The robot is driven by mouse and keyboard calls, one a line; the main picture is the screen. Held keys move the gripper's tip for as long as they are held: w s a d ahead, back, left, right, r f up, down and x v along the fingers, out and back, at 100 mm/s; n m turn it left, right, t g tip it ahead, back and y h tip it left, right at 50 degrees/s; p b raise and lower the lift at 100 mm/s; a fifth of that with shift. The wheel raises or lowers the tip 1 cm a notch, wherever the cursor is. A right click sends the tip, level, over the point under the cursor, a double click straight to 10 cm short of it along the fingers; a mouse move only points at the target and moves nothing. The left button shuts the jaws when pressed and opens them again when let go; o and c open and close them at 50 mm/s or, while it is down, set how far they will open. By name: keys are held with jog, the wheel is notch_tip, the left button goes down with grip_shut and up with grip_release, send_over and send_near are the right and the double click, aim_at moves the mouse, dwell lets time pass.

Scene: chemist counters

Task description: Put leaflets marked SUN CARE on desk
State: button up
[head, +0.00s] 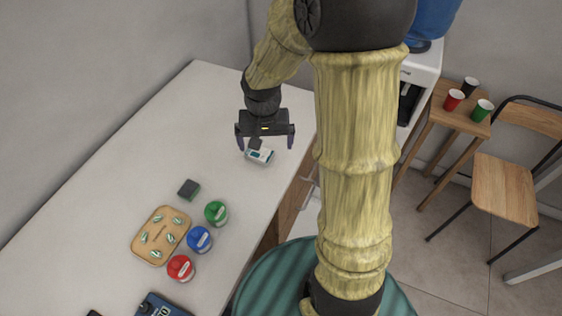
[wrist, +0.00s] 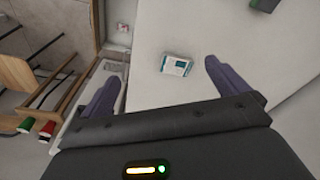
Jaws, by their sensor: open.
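My gripper (head: 265,140) is open over the far part of the white counter (head: 120,135), with nothing between its fingers. A small white and teal item (head: 261,156) lies on the counter just below and beside the gripper. In the wrist view it looks like a small stack or box (wrist: 177,65) with a teal top, ahead of the open fingers (wrist: 165,85) and nearer the right one. Its lettering is too small to read, so I cannot tell whether it is the SUN CARE leaflets. A small dark piece (head: 255,144) shows right behind it in the head view.
A wooden tray (head: 137,247) with several small green-and-white items stands nearer on the counter. Beside it are green (head: 216,213), blue (head: 200,239) and red (head: 181,267) lidded jars and a dark green block (head: 189,189). A stool (head: 455,117) with cups and a chair (head: 503,188) stand right.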

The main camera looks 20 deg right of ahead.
jog(key=s+r+n+t, duration=0.1)
jog(key=s+r+n, duration=0.1)
jog(key=s, duration=0.7)
jog(key=shift+s+d+n, duration=0.4)
jog(key=shift+n, duration=0.3)
